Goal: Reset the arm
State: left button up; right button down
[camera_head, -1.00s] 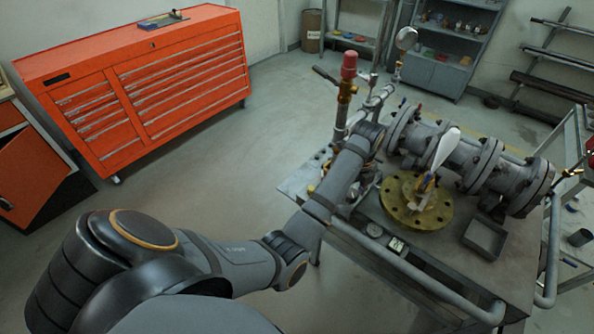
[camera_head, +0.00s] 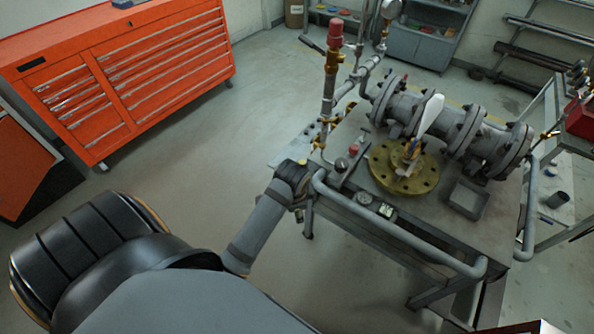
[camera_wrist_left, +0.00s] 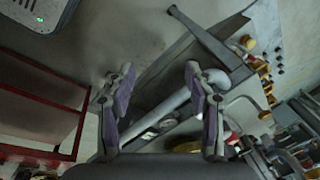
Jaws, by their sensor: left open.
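My left arm (camera_head: 262,222) comes in from the lower left in the head view and ends beside the near left corner of the cart. Its gripper fingers cannot be made out there. In the left wrist view my left gripper (camera_wrist_left: 160,82) is open, with nothing held between its two fingers. A grey cart rail (camera_wrist_left: 165,108) passes behind the fingers in that view; whether they touch cannot be told. The grey gate valve assembly (camera_head: 455,130) lies on the cart, with a brass flange (camera_head: 385,172) in front of it. My right gripper is not in view.
The cart (camera_head: 345,215) has a tubular handle (camera_head: 400,232) along its near side. An upright pipe with a red cap (camera_head: 335,35) stands at its left end. A small grey tray (camera_head: 468,198) lies on top. An orange tool cabinet (camera_head: 150,80) stands left; floor between is clear.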

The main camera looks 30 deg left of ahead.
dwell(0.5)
pick_arm(q)
jog(key=s+a+f+n+g, duration=0.15)
jog(key=s+f, duration=0.35)
jog(key=f, duration=0.9)
jog(key=s+a+f+n+t, duration=0.1)
jog(key=s+f+n, duration=0.3)
jog(key=f, duration=1)
jog(key=s+f+n, duration=0.1)
jog(key=s+f, duration=0.5)
jog(key=s, duration=0.4)
jog(key=s+a+f+n, duration=0.1)
jog(key=s+f, duration=0.4)
jog(key=s, duration=0.6)
jog(key=shift+a+f+n+g, duration=0.25)
jog(key=shift+f+n+g, duration=0.15)
jog(key=shift+n, duration=0.15)
